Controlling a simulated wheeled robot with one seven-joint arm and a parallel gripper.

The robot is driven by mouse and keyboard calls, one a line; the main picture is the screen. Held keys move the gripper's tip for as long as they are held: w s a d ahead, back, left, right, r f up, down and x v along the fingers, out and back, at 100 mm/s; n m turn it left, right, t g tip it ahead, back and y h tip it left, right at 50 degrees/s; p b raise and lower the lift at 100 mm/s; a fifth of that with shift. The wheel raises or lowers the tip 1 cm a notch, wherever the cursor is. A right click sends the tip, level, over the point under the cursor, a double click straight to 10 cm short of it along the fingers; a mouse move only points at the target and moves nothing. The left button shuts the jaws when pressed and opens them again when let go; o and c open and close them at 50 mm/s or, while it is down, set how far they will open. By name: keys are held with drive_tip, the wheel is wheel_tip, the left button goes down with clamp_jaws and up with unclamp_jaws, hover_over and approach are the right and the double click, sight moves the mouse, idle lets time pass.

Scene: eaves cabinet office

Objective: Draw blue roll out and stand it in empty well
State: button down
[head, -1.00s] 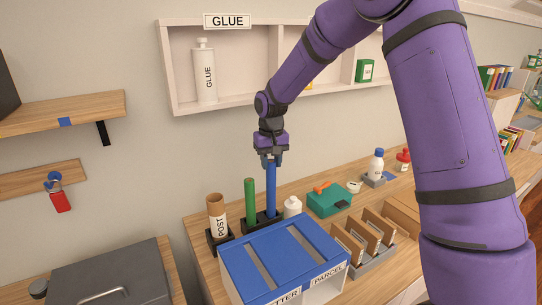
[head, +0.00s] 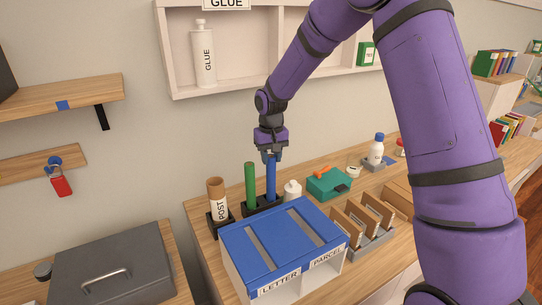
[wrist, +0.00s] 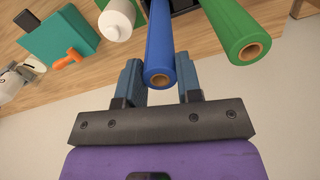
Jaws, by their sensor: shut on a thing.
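The blue roll (head: 270,182) stands upright beside the green roll (head: 250,186), its top slightly higher. My gripper (head: 271,155) is shut on the blue roll near its top end. In the wrist view the blue roll's end (wrist: 160,72) is between my two fingers, with the green roll (wrist: 235,35) close to the right. The blue roll's lower end meets the black holder (head: 262,207), which also holds the green roll. I cannot tell how deep the blue roll sits, and no empty well is clearly visible.
A brown POST tube (head: 217,200) stands at left. A blue-topped letter and parcel box (head: 283,238) is in front. The GLUE shelf (head: 270,88) is above and behind.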

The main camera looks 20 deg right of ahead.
drive_tip(key=shift+c, duration=1.5)
unclamp_jaws()
drive_tip(key=shift+r, duration=3.95)
